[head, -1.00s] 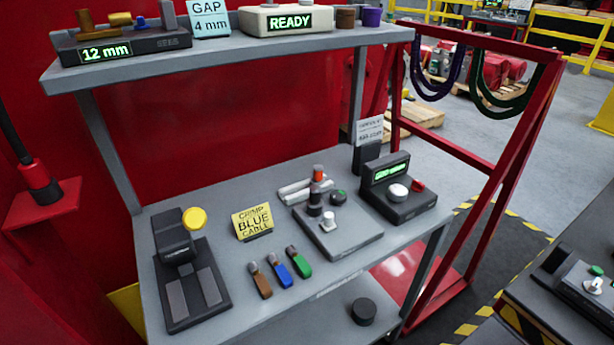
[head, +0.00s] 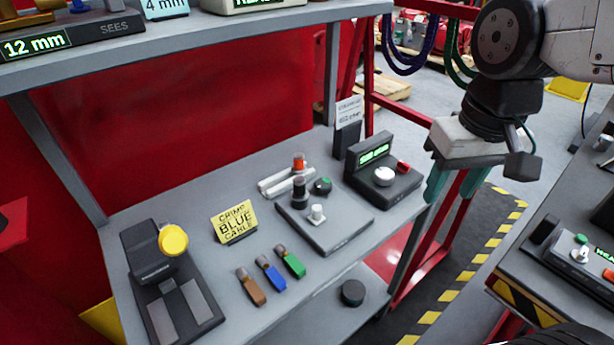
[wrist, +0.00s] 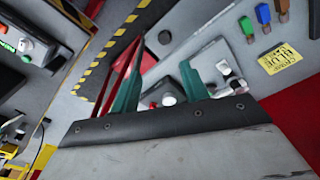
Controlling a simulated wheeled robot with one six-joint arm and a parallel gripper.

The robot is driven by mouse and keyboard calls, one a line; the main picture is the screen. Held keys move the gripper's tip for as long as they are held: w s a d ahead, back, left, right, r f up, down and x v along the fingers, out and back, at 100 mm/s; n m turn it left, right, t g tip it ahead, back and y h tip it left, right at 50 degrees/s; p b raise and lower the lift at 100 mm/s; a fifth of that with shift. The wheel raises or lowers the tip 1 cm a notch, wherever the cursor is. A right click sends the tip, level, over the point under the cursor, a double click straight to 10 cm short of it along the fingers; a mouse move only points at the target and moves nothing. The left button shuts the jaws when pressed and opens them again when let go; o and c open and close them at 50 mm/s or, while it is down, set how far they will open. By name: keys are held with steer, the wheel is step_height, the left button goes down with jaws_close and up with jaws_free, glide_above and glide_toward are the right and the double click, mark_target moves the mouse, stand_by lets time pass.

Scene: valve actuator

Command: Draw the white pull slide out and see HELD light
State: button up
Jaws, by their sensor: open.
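A grey plate unit (head: 335,228) on the bench carries a short white knob (head: 317,213), a black post with an orange cap behind it, and a green-topped knob. Pale bars (head: 286,183) lie behind the plate. A dark box (head: 390,188) with a small green display (head: 374,153) and a white round knob (head: 384,176) stands to its right. I cannot tell which white part is the pull slide, and no HELD text is readable. My gripper (head: 452,186) is open and empty, right of the dark box. Its teal fingers also show in the wrist view (wrist: 162,54).
A yellow crimp sign (head: 234,222), several coloured cable pieces (head: 270,273) and a yellow-knobbed press (head: 165,270) stand on the bench left of the plate. A shelf (head: 200,35) overhangs the back. A red frame (head: 385,95) and another bench (head: 540,280) are to the right.

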steer(key=w+a+f+n, duration=0.2)
steer(key=w+a+f, duration=0.2)
steer(key=w+a, duration=0.55)
steer(key=g, duration=0.1)
glide_above(317, 207)
steer(key=shift+n, duration=0.4)
step_height(317, 207, down, 5)
steer(key=shift+s+d+f, duration=0.1)
steer(key=shift+d+f, duration=0.05)
steer(key=shift+f, duration=0.05)
steer(key=shift+a+f, duration=0.2)
steer(key=shift+f, duration=0.05)
step_height(317, 207, down, 8)
steer(key=shift+r, duration=0.2)
steer(key=c, duration=0.7)
